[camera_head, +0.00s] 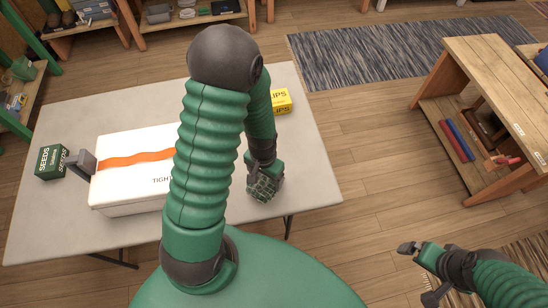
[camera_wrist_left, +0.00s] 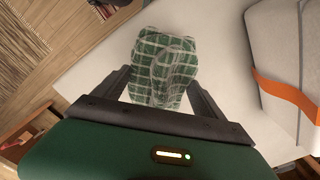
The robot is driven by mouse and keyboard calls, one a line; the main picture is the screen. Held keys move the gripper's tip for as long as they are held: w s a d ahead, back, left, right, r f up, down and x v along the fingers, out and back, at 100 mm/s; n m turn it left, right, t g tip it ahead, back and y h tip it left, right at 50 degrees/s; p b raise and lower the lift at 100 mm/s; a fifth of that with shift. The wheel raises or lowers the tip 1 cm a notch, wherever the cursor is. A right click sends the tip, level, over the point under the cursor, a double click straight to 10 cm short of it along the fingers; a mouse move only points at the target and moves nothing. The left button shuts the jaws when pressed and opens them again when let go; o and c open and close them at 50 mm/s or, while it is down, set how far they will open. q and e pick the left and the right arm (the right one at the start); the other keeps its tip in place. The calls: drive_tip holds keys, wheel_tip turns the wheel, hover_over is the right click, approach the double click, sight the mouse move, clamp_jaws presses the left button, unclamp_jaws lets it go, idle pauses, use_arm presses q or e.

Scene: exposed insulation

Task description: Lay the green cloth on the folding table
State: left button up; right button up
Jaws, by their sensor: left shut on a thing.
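The green checked cloth (camera_head: 263,188) is bunched up under my left gripper (camera_head: 262,176), over the right part of the folding table (camera_head: 310,178). In the left wrist view the cloth (camera_wrist_left: 163,68) sits between the two fingers (camera_wrist_left: 160,92) of my left gripper, which is shut on it. The pale tabletop (camera_wrist_left: 225,35) shows behind the cloth there. I cannot tell whether the cloth touches the tabletop. My right gripper (camera_head: 415,270) is open and empty, low at the right, away from the table. My left arm hides part of the tabletop.
A white box with an orange stripe (camera_head: 125,185) stands on the table, left of my left arm. A dark green seeds box (camera_head: 51,161) and a yellow box (camera_head: 281,101) are also there. A wooden bench (camera_head: 490,70) stands at the right. The table's right front area looks clear.

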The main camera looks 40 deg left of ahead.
use_arm(q)
drive_tip(key=w, duration=0.9)
drive_tip(key=shift+w+d+f+p, duration=0.15)
drive_tip(key=shift+d+f+p, duration=0.15)
drive_tip(key=shift+f+p, duration=0.1)
drive_tip(key=shift+w+f, duration=0.15)
drive_tip(key=shift+f, duration=0.2)
wheel_tip(320, 180, down, 3)
drive_tip(key=shift+a+r, duration=0.15)
drive_tip(key=shift+f, duration=0.3)
drive_tip(key=o, duration=1.3)
drive_tip(key=shift+c, duration=0.2)
